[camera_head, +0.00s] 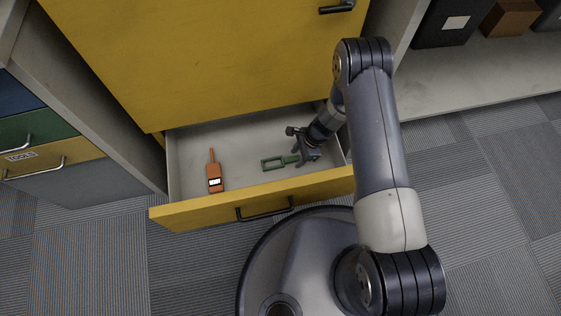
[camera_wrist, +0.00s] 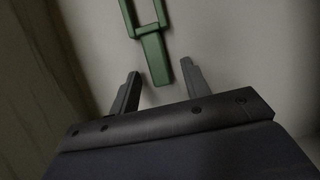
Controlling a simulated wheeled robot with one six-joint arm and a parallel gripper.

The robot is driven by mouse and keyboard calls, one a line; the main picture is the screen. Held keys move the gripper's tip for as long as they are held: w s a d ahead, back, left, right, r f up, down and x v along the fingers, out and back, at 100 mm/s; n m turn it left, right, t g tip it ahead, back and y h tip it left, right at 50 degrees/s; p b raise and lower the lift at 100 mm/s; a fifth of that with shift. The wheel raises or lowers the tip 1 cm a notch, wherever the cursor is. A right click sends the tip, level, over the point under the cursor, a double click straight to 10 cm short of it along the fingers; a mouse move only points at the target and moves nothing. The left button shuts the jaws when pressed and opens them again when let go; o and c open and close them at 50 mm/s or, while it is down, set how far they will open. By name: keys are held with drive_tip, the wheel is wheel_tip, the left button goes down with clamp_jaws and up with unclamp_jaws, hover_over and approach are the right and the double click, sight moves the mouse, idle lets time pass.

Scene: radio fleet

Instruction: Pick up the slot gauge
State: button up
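The slot gauge looks to be the green piece (camera_head: 273,163) with an open rectangular frame and a solid handle. It lies on the floor of the open drawer (camera_head: 207,210). In the wrist view the green gauge (camera_wrist: 154,58) is at the top, its handle pointing down toward the fingers. My gripper (camera_head: 298,147) is inside the drawer at the handle end. In the wrist view my gripper (camera_wrist: 158,85) is open, one finger on each side of the handle's lower end. The handle does not visibly touch either finger.
An orange handheld radio (camera_head: 214,177) with an antenna lies in the left part of the drawer. The yellow cabinet front (camera_head: 210,60) rises behind the drawer. The drawer's right wall is close to my gripper. The drawer floor between radio and gauge is clear.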

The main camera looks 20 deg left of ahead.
clamp_jaws()
idle(0.3)
wheel_tip(320, 180, up, 10)
drive_tip(key=p, duration=0.4)
